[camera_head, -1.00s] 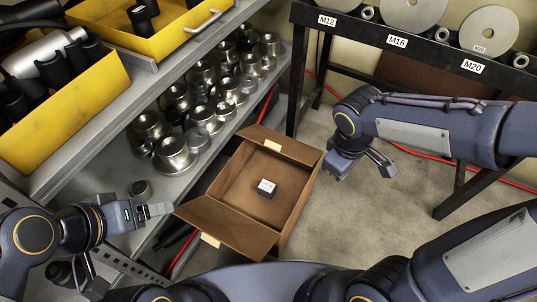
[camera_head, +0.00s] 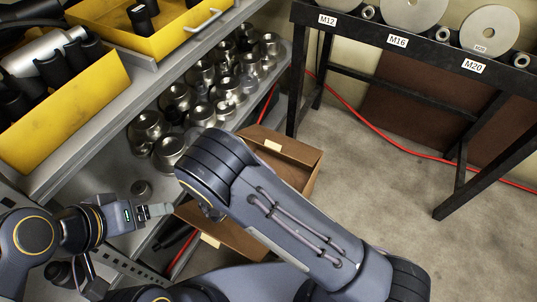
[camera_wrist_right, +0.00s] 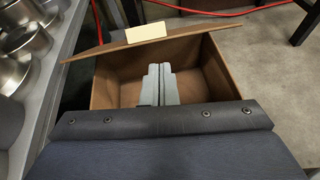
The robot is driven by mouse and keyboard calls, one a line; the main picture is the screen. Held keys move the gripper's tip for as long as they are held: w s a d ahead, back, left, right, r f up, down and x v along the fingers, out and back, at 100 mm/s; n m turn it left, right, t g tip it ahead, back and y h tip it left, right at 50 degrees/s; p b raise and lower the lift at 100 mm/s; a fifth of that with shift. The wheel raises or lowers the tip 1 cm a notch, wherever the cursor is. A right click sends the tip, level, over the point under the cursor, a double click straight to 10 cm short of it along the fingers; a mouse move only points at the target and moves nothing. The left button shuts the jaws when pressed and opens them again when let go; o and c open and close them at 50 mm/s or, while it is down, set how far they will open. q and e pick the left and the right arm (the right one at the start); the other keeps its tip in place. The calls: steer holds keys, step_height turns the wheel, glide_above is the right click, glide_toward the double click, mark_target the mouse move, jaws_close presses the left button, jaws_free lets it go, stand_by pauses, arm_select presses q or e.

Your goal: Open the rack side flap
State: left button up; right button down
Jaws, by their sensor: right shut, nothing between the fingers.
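An open cardboard box (camera_head: 292,151) stands on the floor beside the grey shelf. Its far flap, with a pale tape strip (camera_head: 272,145), shows in the head view and in the wrist view (camera_wrist_right: 110,46). Its near-left flap (camera_head: 236,232) is folded outward and partly covered by my right arm. My right gripper (camera_wrist_right: 160,84) is shut and empty, its fingers seen against the box opening; touching cannot be told. In the head view it is hidden under my arm. My left gripper (camera_head: 156,210) hangs near the shelf's lower edge, left of the box; its finger gap is unclear.
The grey shelf (camera_head: 105,135) holds several metal sockets (camera_head: 203,113) and yellow bins (camera_head: 65,120). A black rack (camera_head: 400,58) labelled M12, M16 and M20 stands at the right. A red cable (camera_head: 375,128) runs along the floor. Floor right of the box is clear.

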steer(key=w+d+f+b, duration=0.1)
steer(key=w+f, duration=0.1)
steer(key=w, duration=0.2)
steer(key=w+d+f+n+t+b, duration=0.1)
steer(key=w+d+f, duration=0.1)
steer(key=w, duration=0.2)
steer(key=shift+d+f+n+b, duration=0.3)
steer(key=shift+f+b, duration=0.1)
steer(key=shift+r+y, duration=0.15)
steer(key=shift+y, duration=0.15)
